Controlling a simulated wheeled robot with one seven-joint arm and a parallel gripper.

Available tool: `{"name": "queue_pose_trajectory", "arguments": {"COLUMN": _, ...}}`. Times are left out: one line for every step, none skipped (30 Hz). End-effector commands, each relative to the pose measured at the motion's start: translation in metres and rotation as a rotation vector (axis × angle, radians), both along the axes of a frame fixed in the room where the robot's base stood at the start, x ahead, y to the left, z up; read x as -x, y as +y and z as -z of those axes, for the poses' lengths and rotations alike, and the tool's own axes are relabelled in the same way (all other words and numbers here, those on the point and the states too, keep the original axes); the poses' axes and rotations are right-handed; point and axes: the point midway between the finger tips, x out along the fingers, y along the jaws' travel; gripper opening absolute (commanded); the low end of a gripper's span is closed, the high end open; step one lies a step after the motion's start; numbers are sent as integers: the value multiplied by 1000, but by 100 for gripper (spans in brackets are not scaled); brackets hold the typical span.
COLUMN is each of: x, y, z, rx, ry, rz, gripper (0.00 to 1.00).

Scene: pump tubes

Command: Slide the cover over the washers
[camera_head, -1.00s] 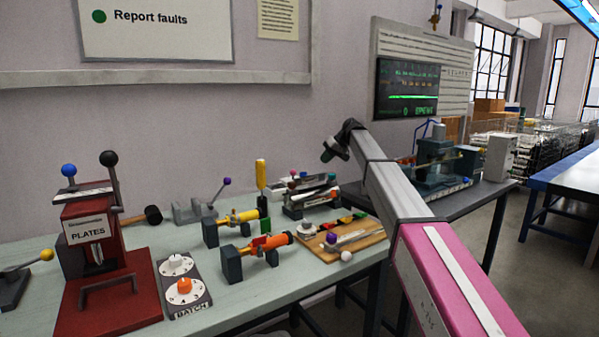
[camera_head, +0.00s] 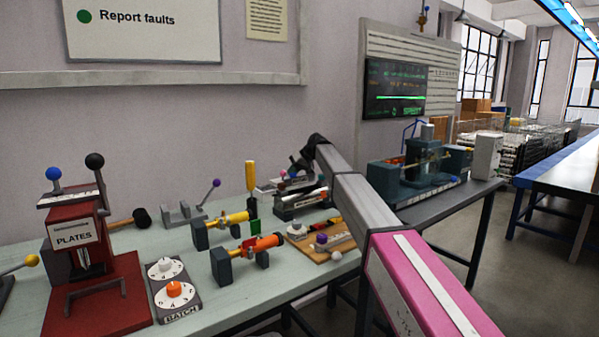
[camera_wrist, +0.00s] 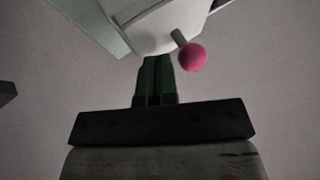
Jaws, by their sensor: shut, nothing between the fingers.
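In the wrist view a pale grey-white part with a pink ball knob (camera_wrist: 193,57) on a short stem lies just past my fingertips. It may be the cover, but I cannot tell for certain. My gripper (camera_wrist: 155,62) points at its rounded edge, its dark green fingers together and empty; I cannot tell whether they touch it. In the head view the dark end of my arm (camera_head: 303,162) is above the back of the bench, near a dark rack (camera_head: 298,207) with coloured knobs. My fingers are hard to make out there. I cannot make out the washers in either view.
The bench also holds a red plates press (camera_head: 75,235), a batch dial box (camera_head: 178,289), a yellow tube (camera_head: 228,219), an orange tube (camera_head: 262,246) and a wooden board (camera_head: 322,250). The wall rises behind. My arm crosses the bench's right side.

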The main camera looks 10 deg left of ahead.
Motion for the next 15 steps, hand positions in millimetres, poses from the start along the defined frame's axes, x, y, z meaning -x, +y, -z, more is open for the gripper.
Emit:
{"name": "queue_pose_trajectory", "arguments": {"x": 2, "y": 2, "z": -1, "rx": 0, "ry": 0, "rz": 0, "gripper": 0}}
{"name": "queue_pose_trajectory", "arguments": {"x": 3, "y": 3, "z": -1, "rx": 0, "ry": 0, "rz": 0, "gripper": 0}}
{"name": "queue_pose_trajectory", "arguments": {"x": 3, "y": 4, "z": -1, "rx": 0, "ry": 0, "rz": 0, "gripper": 0}}
{"name": "queue_pose_trajectory", "arguments": {"x": 4, "y": 4, "z": -1, "rx": 0, "ry": 1, "rz": 1, "gripper": 0}}
{"name": "queue_pose_trajectory", "arguments": {"x": 4, "y": 4, "z": -1, "rx": 0, "ry": 1, "rz": 1, "gripper": 0}}
{"name": "queue_pose_trajectory", "arguments": {"x": 4, "y": 5, "z": -1, "rx": 0, "ry": 1, "rz": 1, "gripper": 0}}
{"name": "queue_pose_trajectory", "arguments": {"x": 4, "y": 5, "z": -1, "rx": 0, "ry": 1, "rz": 1, "gripper": 0}}
{"name": "queue_pose_trajectory", "arguments": {"x": 4, "y": 5, "z": -1, "rx": 0, "ry": 1, "rz": 1, "gripper": 0}}
{"name": "queue_pose_trajectory", "arguments": {"x": 4, "y": 5, "z": -1, "rx": 0, "ry": 1, "rz": 1, "gripper": 0}}
{"name": "queue_pose_trajectory", "arguments": {"x": 4, "y": 4, "z": -1, "rx": 0, "ry": 1, "rz": 1, "gripper": 0}}
{"name": "queue_pose_trajectory", "arguments": {"x": 4, "y": 4, "z": -1, "rx": 0, "ry": 1, "rz": 1, "gripper": 0}}
{"name": "queue_pose_trajectory", "arguments": {"x": 4, "y": 4, "z": -1, "rx": 0, "ry": 1, "rz": 1, "gripper": 0}}
{"name": "queue_pose_trajectory", "arguments": {"x": 4, "y": 4, "z": -1, "rx": 0, "ry": 1, "rz": 1, "gripper": 0}}
{"name": "queue_pose_trajectory", "arguments": {"x": 4, "y": 5, "z": -1, "rx": 0, "ry": 1, "rz": 1, "gripper": 0}}
{"name": "queue_pose_trajectory", "arguments": {"x": 5, "y": 6, "z": -1, "rx": 0, "ry": 0, "rz": 0, "gripper": 0}}
